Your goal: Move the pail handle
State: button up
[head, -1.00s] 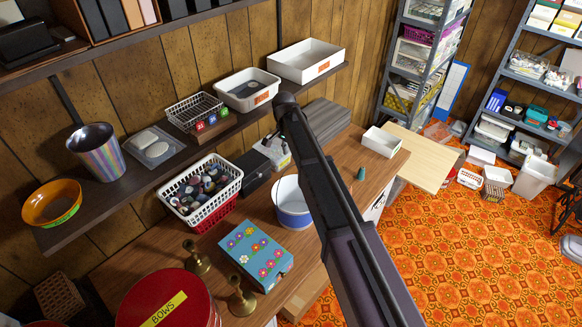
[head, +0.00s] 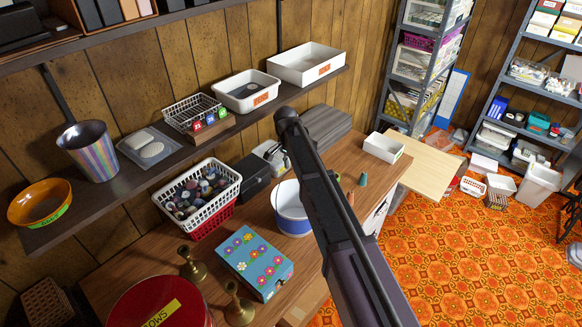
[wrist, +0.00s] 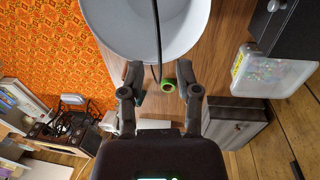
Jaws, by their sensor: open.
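The pail (head: 292,212), white with a blue band, stands on the wooden table, partly hidden behind my arm in the head view. In the wrist view its pale round inside (wrist: 115,25) fills the top of the picture. The pail handle (wrist: 156,35) shows there as a thin dark line running across the pail's mouth and down past its rim. My gripper (wrist: 160,76) is open, with one finger on each side of the handle's line. I cannot tell whether either finger touches it. In the head view my arm hides the gripper.
A flowered box (head: 255,262), a brass candlestick (head: 239,302) and a red tin (head: 160,302) stand near the pail. A basket of spools (head: 198,195) stands behind. A white tray (head: 383,147) stands at the table's far end.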

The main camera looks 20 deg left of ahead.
grip_shut()
jog(key=shift+s+d, duration=0.15)
jog(key=shift+s, duration=0.05)
dwell(0.3)
